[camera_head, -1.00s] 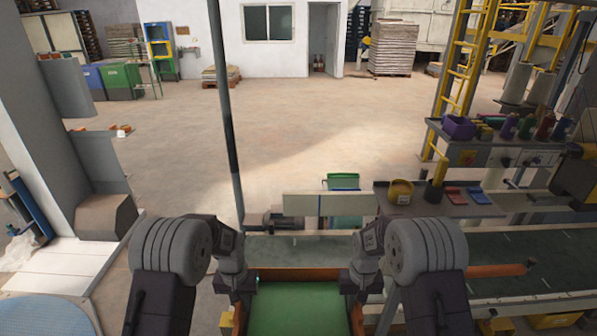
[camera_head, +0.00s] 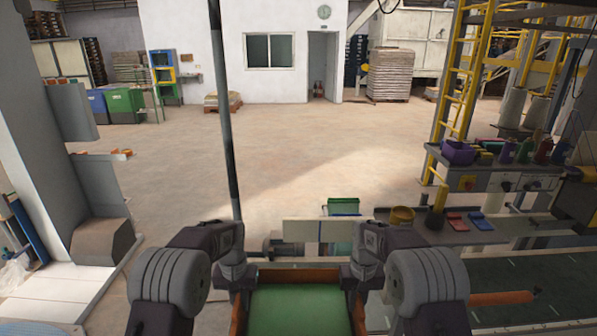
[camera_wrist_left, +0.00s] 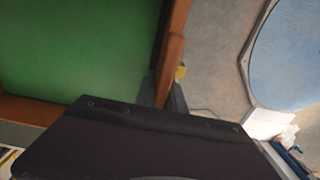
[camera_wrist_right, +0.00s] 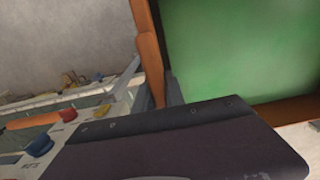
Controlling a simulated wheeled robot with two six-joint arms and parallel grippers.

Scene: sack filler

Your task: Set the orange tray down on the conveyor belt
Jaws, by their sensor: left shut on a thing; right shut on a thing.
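The orange tray (camera_head: 293,274) has a green inside and is held in front of me, low in the head view. My left gripper (camera_head: 240,292) is shut on its left wall, and that wall (camera_wrist_left: 172,55) also shows in the left wrist view. My right gripper (camera_head: 357,292) is shut on its right wall, which the right wrist view shows too (camera_wrist_right: 150,50). The tray looks about level. The dark green conveyor belt (camera_head: 540,282) runs at the right. The tray hides the belt part behind it, and I cannot tell if they touch.
A green bin (camera_head: 343,206) is behind the pale panel. An orange bar (camera_head: 502,298) lies right of my right arm. A dark pole (camera_head: 226,130) rises at centre left.

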